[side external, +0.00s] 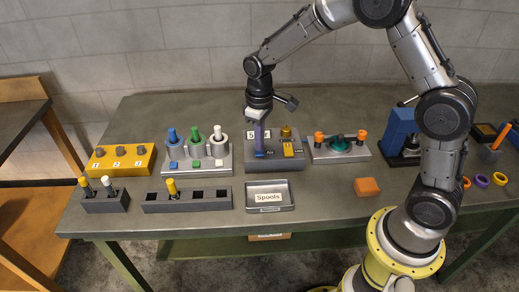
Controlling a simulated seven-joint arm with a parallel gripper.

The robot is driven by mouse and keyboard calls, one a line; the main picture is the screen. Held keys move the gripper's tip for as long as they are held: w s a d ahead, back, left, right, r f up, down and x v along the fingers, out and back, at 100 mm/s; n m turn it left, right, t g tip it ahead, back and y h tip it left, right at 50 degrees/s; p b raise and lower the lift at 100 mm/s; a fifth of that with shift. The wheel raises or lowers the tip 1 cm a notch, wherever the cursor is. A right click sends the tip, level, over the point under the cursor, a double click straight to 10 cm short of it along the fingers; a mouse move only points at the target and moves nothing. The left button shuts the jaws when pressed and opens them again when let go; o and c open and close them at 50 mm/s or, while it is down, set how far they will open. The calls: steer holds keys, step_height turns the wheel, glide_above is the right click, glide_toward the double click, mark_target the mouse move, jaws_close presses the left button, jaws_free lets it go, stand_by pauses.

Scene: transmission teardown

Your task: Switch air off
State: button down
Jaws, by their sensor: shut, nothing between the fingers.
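A dark grey control block (283,163) stands at the back middle of the bench. It has a small "Air" label (270,153), with a blue part (260,154) just left of it. A yellow piece (288,150) and a brass knob (286,133) are on its right half. My gripper (259,130) is shut and empty, pointing down over the block's left part, above the blue part. A purple upright shape is in line with it; I cannot tell whether the fingers touch the block. The switch's position is too small to tell.
A "Spools" tray (270,208) stands in front. To the left are a yellow block (121,160), a plate with coloured plungers (196,163) and dark racks (187,205). To the right are an orange-knobbed fixture (340,157) and an orange block (367,187).

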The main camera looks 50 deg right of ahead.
steer(key=shift+f, duration=1)
stand_by(0.7)
steer(key=shift+r, duration=3.55)
step_height(320, 180, up, 7)
steer(key=t, duration=0.2)
glide_above(260, 153)
steer(key=s, duration=0.1)
steer(key=s+r+t, duration=0.2)
steer(key=s+r, duration=0.5)
steer(key=s, duration=0.1)
steer(key=s+f+m+t, duration=0.1)
steer(key=s+f+m, duration=0.2)
steer(key=s, duration=1.3)
steer(key=shift+s+d+t, duration=0.3)
steer(key=shift+s+d, duration=0.05)
steer(key=shift+d, duration=0.1)
